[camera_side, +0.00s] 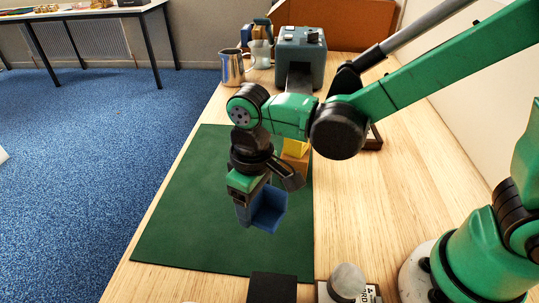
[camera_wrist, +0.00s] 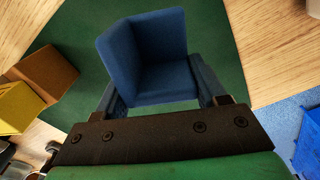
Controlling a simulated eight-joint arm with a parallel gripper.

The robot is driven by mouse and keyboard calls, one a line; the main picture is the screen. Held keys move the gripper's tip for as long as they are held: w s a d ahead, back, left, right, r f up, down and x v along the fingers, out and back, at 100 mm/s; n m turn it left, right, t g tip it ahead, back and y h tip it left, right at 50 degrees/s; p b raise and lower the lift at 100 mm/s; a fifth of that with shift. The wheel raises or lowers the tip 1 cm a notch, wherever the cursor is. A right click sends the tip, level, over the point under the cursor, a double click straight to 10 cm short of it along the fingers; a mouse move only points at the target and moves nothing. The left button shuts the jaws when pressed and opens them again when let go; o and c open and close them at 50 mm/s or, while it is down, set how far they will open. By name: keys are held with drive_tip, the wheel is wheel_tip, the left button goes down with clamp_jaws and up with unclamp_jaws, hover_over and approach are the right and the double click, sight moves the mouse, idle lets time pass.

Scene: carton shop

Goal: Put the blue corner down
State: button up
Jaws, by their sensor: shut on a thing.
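The blue corner (camera_side: 268,208) is a three-walled blue piece held at my gripper (camera_side: 256,212), over the dark green mat (camera_side: 190,215) in the side view. In the wrist view the blue corner (camera_wrist: 160,62) sits between the two fingers of my gripper (camera_wrist: 160,92), which are shut on its sides. Its two upright walls are at the far side and left, its flat wall nearer me. The gap between the corner and the mat is hard to judge.
A yellow piece (camera_side: 296,147) and an orange-brown piece (camera_side: 294,163) are behind my gripper; a metal jug (camera_side: 232,67) and grey machine (camera_side: 300,55) stand further back. A black block (camera_side: 272,288) and a grey dome (camera_side: 347,281) are at the front. The mat's left and front are clear.

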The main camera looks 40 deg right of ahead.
sight(257, 230)
drive_tip(key=shift+f, duration=2.5)
drive_tip(key=shift+f, duration=0.1)
drive_tip(key=o, duration=1.2)
